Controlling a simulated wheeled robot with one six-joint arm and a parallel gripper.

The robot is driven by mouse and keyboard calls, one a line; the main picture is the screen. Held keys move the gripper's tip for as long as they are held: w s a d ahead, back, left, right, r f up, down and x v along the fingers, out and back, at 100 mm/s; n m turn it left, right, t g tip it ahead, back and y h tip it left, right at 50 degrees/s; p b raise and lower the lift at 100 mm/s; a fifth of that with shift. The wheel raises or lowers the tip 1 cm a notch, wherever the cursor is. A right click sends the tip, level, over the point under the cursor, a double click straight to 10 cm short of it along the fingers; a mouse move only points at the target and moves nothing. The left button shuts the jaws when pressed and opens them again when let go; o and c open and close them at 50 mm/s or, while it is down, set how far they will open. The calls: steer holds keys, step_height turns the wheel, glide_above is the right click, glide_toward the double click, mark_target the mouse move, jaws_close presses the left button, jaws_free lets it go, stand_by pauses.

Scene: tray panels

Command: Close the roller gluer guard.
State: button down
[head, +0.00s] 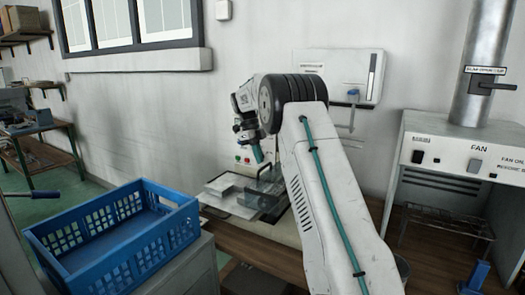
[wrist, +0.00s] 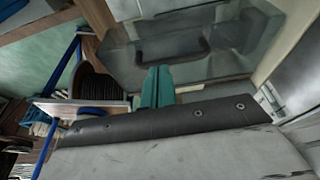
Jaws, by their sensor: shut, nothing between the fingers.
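The roller gluer stands on the bench against the wall, partly hidden behind my arm in the head view. Its guard (head: 268,187) is a clear, greyish cover. In the wrist view the clear guard (wrist: 215,62) fills the upper middle, with a dark bar-like handle across it. I cannot tell the guard's exact angle. My gripper (head: 258,155) points down just above the guard in the head view. Its teal fingers (wrist: 157,84) are together and empty, in front of the guard's lower edge in the wrist view. I cannot tell whether they touch it.
A blue crate (head: 53,240) stands at the front left, close to the gluer. Pale sheets (head: 228,190) lie left of the guard. A fan unit (head: 460,151) with a metal duct stands at the right. A wall box (head: 338,72) hangs behind my arm.

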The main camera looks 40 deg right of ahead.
steer(key=shift+w+a+f, duration=0.15)
steer(key=shift+w+f, duration=0.2)
steer(key=shift+f, duration=0.45)
steer(key=shift+w+a+f, duration=0.15)
steer(key=shift+w+f, duration=0.2)
steer(key=shift+f, duration=0.45)
